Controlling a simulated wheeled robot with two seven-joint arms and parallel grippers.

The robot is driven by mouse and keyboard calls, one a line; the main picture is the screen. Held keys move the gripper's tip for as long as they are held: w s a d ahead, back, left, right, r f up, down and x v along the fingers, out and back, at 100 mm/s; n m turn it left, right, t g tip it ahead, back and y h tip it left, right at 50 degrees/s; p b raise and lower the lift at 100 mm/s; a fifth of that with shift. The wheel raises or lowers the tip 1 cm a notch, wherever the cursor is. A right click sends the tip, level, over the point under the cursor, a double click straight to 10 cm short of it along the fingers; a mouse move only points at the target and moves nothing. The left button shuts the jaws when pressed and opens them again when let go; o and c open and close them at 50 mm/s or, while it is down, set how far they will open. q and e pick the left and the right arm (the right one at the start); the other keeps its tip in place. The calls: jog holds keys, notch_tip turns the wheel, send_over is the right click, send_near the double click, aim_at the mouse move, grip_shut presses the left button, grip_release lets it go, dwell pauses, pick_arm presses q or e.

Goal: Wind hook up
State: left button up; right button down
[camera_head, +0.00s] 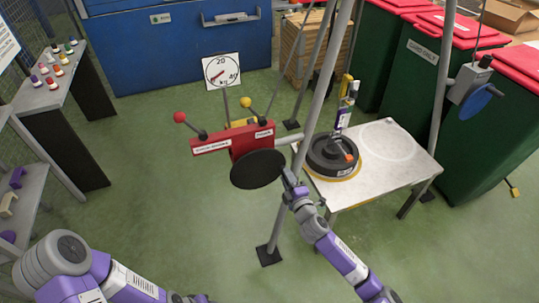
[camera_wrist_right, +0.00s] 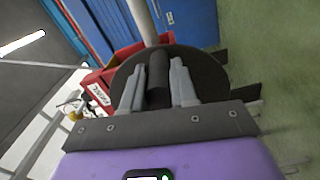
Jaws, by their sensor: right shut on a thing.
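A red box (camera_head: 232,140) with two levers, one red-knobbed and one yellow-knobbed, carries a round black disc (camera_head: 258,169) on its near side. A dark grip bar stands out from the disc in the right wrist view (camera_wrist_right: 158,75). My right gripper (camera_head: 291,180) is at the disc's right edge; its two fingers are shut around that bar. A yellow piece (camera_head: 346,84), perhaps the hook's block, hangs within the tripod above a stacked black weight (camera_head: 333,155). An orange part lies on the weight; whether it is the hook I cannot tell. My left gripper is out of view.
The weight stands on a pale table (camera_head: 400,150) under the grey tripod legs (camera_head: 322,75). A dial (camera_head: 221,71) stands behind the red box. Green bins (camera_head: 420,75) line the right. Open green floor lies at the front.

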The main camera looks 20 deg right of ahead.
jog(key=shift+f, duration=0.25)
jog(key=shift+a+f+m, duration=0.25)
jog(key=shift+f+m, duration=0.35)
jog(key=shift+m, duration=0.3)
jog(key=shift+a+f+m, duration=0.2)
jog(key=shift+f+m, duration=0.4)
jog(key=shift+m, duration=0.3)
jog(key=c, duration=0.7)
grip_release()
jog(key=shift+r, duration=0.1)
jog(key=s, duration=0.8)
jog(key=shift+r, duration=0.1)
